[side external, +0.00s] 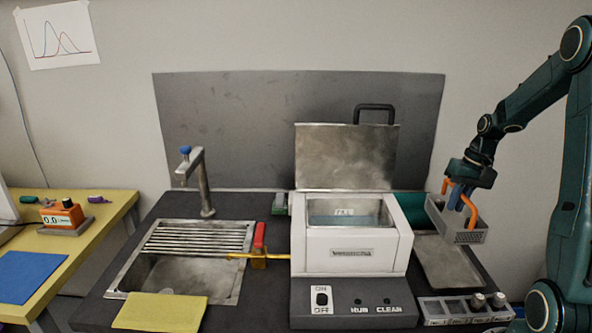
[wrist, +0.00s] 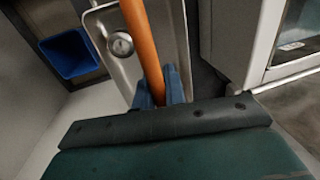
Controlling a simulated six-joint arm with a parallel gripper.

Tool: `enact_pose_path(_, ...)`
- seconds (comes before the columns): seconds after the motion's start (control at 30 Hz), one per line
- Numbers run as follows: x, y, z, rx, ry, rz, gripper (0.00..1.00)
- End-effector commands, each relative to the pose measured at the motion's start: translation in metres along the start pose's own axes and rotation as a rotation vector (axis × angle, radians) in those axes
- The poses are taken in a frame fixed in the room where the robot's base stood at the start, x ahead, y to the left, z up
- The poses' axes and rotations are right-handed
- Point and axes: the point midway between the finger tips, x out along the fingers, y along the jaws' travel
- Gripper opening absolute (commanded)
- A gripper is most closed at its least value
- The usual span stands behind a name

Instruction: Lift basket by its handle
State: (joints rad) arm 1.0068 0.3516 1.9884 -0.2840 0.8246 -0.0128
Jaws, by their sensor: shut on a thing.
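The basket (side external: 470,237) is a grey box with a perforated front and an orange handle (side external: 473,214). In the side view it appears held above a metal tray at the right, slightly tilted. My gripper (side external: 457,198) is over the basket with its blue fingers at the handle. In the wrist view the orange handle (wrist: 143,40) runs between my blue fingertips (wrist: 160,88), which are shut on it. The inside of the basket is mostly hidden in the side view.
A white cleaning machine (side external: 350,250) with a raised lid (side external: 346,160) stands left of the basket. The metal tray (side external: 447,262) lies below. A rack with small jars (side external: 462,308) is in front. A sink (side external: 180,275) with a tap (side external: 200,180) is further left.

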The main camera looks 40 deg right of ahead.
Motion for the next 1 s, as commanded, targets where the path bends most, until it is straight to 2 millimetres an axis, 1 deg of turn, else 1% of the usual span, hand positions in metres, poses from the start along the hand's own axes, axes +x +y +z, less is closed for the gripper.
enact_pose_path(0.03,-0.013,-0.002,-0.002,-0.001,0.008,0.001,0.0)
enact_pose_path(0.2,-0.044,-0.008,-0.001,0.0,0.006,0.001,0.0)
enact_pose_path(0.3,-0.059,-0.011,-0.001,-0.001,0.004,0.001,0.0)
enact_pose_path(0.4,-0.069,-0.014,-0.001,-0.001,0.003,0.0,0.0)
enact_pose_path(0.6,-0.079,-0.015,-0.001,0.0,0.002,0.0,0.0)
enact_pose_path(1.0,-0.08,-0.016,-0.001,0.0,0.001,0.0,0.0)
